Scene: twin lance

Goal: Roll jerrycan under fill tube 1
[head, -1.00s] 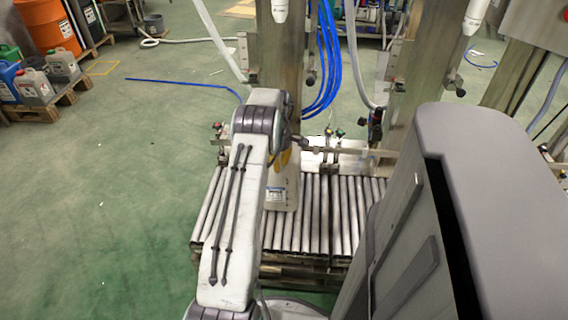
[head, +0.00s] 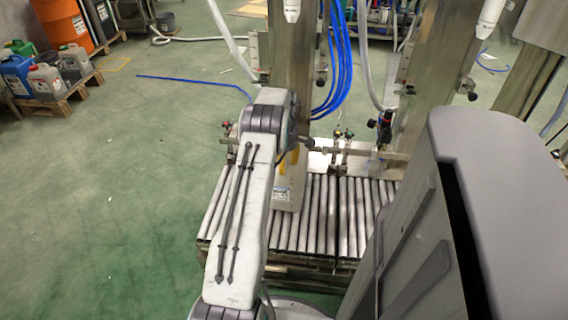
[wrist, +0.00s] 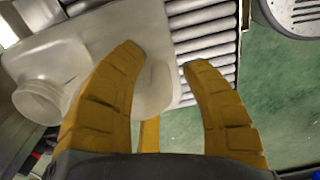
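The pale, translucent jerrycan (head: 286,195) stands on the roller conveyor (head: 335,232), partly hidden behind my arm in the head view. In the wrist view the jerrycan (wrist: 112,32) fills the upper left, with its round neck (wrist: 42,98) at the left. My gripper (wrist: 162,57) is open, its yellow fingers apart. The left finger overlaps the jerrycan and the right finger is beside it, over the rollers and floor; contact cannot be told. Two white fill tubes hang at the top, one left (head: 291,10) and one right (head: 490,15); no number is readable.
A metal rail with clamps (head: 345,148) runs along the conveyor's back. Steel columns (head: 288,60) and blue hoses (head: 340,60) stand behind it. The green floor at left is open. A pallet with canisters (head: 48,80) and an orange drum (head: 62,22) are at the far left.

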